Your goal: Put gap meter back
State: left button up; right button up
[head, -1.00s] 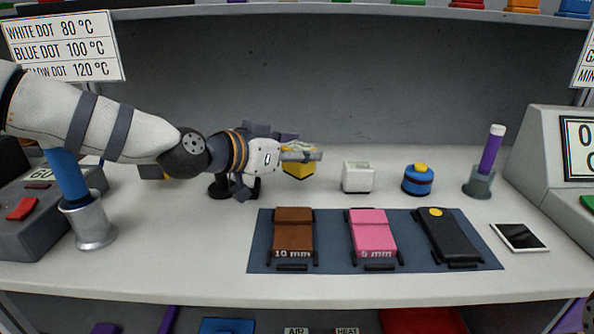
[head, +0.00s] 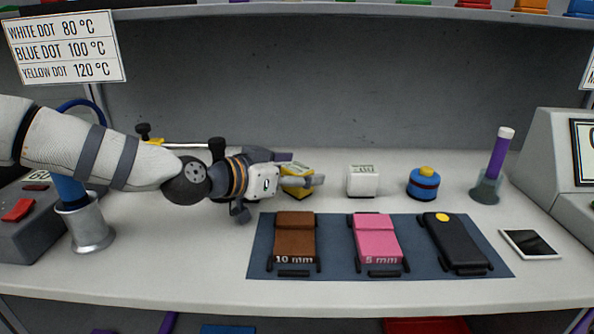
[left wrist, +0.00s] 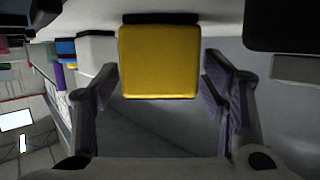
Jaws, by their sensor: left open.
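A yellow block-shaped device with a dark top edge (head: 297,170), which looks like the gap meter, stands on the bench left of the white box. My left gripper (head: 300,179) reaches it from the left, low over the bench. In the left wrist view the yellow face (left wrist: 159,62) lies between the two spread fingers, with a visible gap on each side. The left gripper is open and holds nothing. In the head view its fingers partly hide the yellow device. My right gripper is not in view.
A dark mat (head: 336,268) with brown, pink and black cars lies in front. A metal cup (head: 88,228) stands at left.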

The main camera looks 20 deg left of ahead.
pick_arm(q)
jog(key=shift+r, duration=0.1)
jog(key=p+v, duration=0.1)
jog(key=v, duration=0.2)
jog(key=p+v, duration=0.1)
jog(key=v, duration=0.3)
jog(key=r+p+v, duration=0.1)
jog(key=v, duration=0.3)
jog(key=shift+r, duration=0.15)
jog(key=shift+s+a+p, duration=0.2)
jog(key=shift+s+p, duration=0.15)
jog(key=shift+s+f, duration=0.15)
jog(key=shift+f, duration=0.3)
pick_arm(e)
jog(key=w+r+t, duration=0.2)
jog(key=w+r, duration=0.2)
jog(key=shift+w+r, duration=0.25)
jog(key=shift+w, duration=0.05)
pick_arm(q)
jog(key=shift+a, duration=0.1)
